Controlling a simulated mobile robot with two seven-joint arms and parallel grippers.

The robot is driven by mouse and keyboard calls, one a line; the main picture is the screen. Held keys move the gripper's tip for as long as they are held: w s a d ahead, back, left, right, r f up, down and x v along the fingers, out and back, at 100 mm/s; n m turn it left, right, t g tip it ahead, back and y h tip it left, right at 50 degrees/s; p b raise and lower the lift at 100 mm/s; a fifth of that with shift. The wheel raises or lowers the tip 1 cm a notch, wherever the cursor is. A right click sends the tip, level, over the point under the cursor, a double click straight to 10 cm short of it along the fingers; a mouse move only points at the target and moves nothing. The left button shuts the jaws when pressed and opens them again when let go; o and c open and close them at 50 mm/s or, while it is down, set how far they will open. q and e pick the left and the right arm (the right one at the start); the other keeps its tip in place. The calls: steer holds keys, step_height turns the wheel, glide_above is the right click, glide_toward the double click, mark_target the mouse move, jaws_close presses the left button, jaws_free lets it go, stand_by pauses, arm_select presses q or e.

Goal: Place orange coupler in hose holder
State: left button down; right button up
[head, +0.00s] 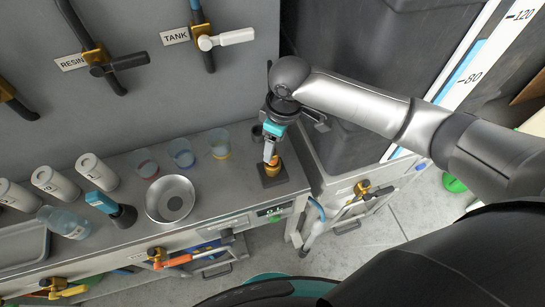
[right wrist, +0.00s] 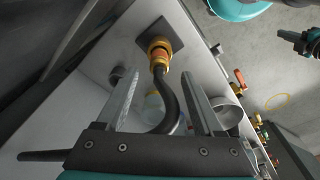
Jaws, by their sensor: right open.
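The orange coupler (head: 274,161) stands on a dark square base (head: 272,180) at the right end of the steel counter. In the right wrist view the coupler (right wrist: 159,50) shows orange and brass, with a black hose (right wrist: 172,95) curving from it between my fingers. The dark square plate (right wrist: 150,30) lies under it; I cannot tell how deep the coupler sits. My right gripper (right wrist: 160,76) is open, its fingers on either side of the hose and apart from the coupler. The head view shows this gripper (head: 270,148) above the coupler. A dark teal device at the wrist view's right edge may be my left gripper (right wrist: 302,42).
Clear cups (head: 181,153), a metal bowl (head: 170,199) and white canisters (head: 55,185) stand left on the counter. The RESIN (head: 72,61) and TANK (head: 175,36) labels mark wall valves. A dark bin (head: 360,90) stands right of the counter.

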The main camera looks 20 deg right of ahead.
steer(key=f, duration=0.4)
steer(key=shift+w+a+b, duration=0.15)
steer(key=shift+w+b, duration=0.05)
steer(key=shift+b, duration=0.2)
jaws_close()
